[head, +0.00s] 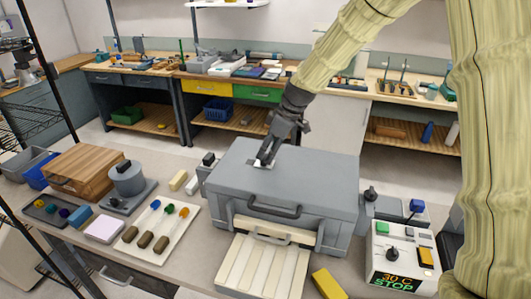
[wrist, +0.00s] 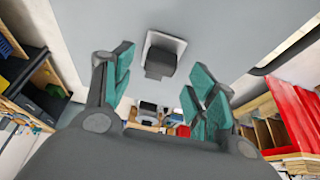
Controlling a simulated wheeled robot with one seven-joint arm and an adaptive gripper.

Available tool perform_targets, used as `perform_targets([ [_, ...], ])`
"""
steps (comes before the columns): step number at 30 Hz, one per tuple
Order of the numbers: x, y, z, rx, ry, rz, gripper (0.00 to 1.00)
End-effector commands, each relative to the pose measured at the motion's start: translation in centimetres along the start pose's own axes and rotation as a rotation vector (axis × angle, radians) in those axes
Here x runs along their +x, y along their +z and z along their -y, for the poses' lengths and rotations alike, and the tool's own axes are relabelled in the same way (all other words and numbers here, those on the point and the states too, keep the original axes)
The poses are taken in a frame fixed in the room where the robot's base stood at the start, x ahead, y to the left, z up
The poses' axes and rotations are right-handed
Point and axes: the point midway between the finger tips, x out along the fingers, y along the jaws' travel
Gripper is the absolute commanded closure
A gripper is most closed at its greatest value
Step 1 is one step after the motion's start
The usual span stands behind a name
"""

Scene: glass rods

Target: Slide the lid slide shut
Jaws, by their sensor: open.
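The large grey box (head: 300,190) stands on the bench with its lid down. On top of the lid is the small lid slide (head: 262,163), a pale square plate. In the wrist view the lid slide (wrist: 160,58) shows a dark block on the plate, ahead of and between the fingers. My gripper (head: 268,152) is at the top of the lid, close to the slide. In the wrist view my gripper (wrist: 160,88) is open, its teal pads apart with nothing between them. I cannot tell whether the pads touch the slide, nor how far it is open.
In front of the box lies a slatted cream rack (head: 262,270) with a yellow block (head: 328,284) beside it. A control unit (head: 400,255) reading "30 C STOP" stands at right. A white tray of rods (head: 158,228) and a wooden box (head: 88,170) are at left.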

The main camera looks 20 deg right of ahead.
Motion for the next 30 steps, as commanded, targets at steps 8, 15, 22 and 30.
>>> perform_targets([
  [8,2.4,0.0,0.0,0.0,0.0,0.001,0.43],
  [15,3.1,0.0,0.0,-0.001,0.0,0.0,0.43],
  [22,3.1,0.0,0.0,0.0,0.0,0.0,0.48],
  [30,3.0,0.0,0.0,0.0,0.001,0.0,0.97],
])
